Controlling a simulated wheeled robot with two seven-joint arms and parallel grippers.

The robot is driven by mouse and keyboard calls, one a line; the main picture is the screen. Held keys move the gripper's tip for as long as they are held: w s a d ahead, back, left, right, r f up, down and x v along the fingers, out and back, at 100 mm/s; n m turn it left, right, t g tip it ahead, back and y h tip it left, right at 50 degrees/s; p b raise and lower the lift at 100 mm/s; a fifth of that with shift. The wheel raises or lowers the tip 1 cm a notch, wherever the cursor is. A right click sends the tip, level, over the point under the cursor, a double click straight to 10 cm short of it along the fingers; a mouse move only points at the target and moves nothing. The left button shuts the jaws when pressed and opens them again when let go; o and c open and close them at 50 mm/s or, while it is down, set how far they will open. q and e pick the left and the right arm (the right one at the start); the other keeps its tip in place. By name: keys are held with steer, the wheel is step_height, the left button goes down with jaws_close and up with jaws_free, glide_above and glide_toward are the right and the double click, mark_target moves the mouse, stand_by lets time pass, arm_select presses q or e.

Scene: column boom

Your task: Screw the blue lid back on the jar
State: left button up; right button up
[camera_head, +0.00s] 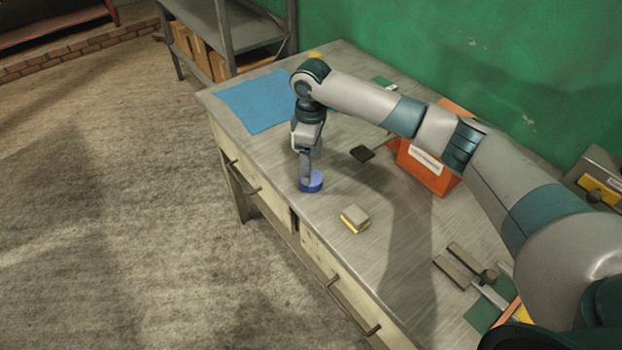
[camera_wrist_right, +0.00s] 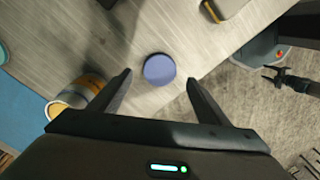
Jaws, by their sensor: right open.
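The blue lid (camera_head: 312,182) lies on the workbench near its front edge. My right gripper (camera_head: 306,183) points down over it. In the right wrist view the lid (camera_wrist_right: 159,69) shows between the two spread fingertips (camera_wrist_right: 160,77), with a gap on each side. The jaws are open and empty. A jar-like container with an amber band (camera_wrist_right: 76,94) stands beside the left finger in that view; in the head view it seems hidden behind my gripper. What looks like my left gripper (camera_wrist_right: 278,77) is small and dark at the right of the wrist view, its jaws unclear.
A yellow and grey sponge-like block (camera_head: 355,218) lies near the lid. A blue mat (camera_head: 253,103), a dark flat tool (camera_head: 362,153) and an orange bin (camera_head: 428,172) are on the bench. Wooden-looking blocks (camera_head: 455,270) lie at right. The bench between lid and sponge is bare.

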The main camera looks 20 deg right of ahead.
steer(key=shift+f+p, duration=0.25)
steer(key=shift+p, duration=0.1)
step_height(320, 180, down, 4)
steer(key=shift+s+d+r+p, duration=0.1)
steer(key=shift+p, duration=0.8)
steer(key=shift+f, duration=0.45)
steer(key=shift+c, duration=0.4)
steer(key=c, duration=1)
